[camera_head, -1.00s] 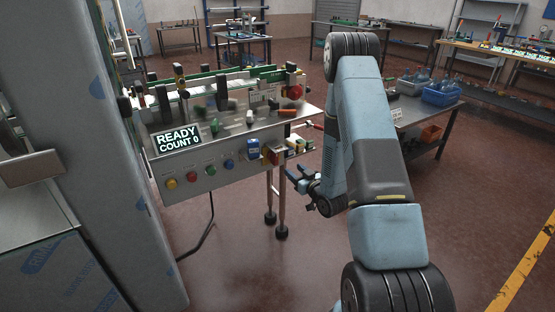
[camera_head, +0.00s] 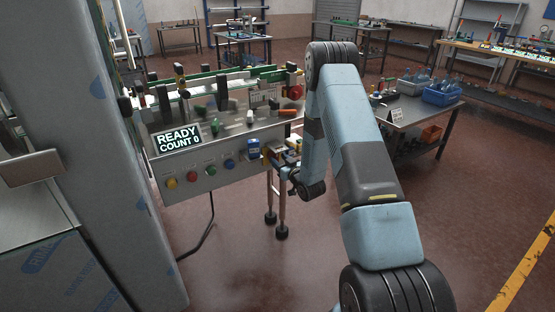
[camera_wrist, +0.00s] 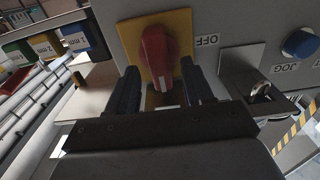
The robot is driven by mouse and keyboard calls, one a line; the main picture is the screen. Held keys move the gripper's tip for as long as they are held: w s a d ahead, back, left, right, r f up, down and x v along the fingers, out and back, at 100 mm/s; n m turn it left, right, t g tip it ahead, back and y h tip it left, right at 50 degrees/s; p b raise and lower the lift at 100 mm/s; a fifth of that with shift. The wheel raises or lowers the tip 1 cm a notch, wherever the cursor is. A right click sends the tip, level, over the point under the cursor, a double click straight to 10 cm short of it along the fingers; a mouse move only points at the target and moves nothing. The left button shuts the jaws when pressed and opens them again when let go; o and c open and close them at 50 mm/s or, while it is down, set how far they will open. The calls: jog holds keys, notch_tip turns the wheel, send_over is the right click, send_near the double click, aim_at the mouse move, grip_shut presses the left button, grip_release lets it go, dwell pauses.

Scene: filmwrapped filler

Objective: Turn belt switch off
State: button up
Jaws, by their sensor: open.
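The belt switch is a red rotary knob (camera_wrist: 158,52) on a yellow plate (camera_wrist: 184,22) on the grey panel, in the wrist view. Its handle points roughly down in that picture, and the label OFF (camera_wrist: 207,41) is to its right. My gripper (camera_wrist: 160,72) is open, with one dark blue finger on each side of the knob's lower part. I cannot tell whether either finger touches it. In the head view my gripper (camera_head: 284,172) is at the right end of the machine's front panel, partly hidden by my arm.
A blue button (camera_wrist: 300,43) labelled JOG and a metal bracket (camera_wrist: 245,75) are right of the switch. Coloured bins (camera_wrist: 45,45) are at left. The machine's display (camera_head: 178,139) reads READY, COUNT 0. A table with blue crates (camera_head: 440,95) stands at right.

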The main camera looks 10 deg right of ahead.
jog(key=shift+x, duration=1.05)
jog(key=shift+c, duration=0.4)
grip_shut()
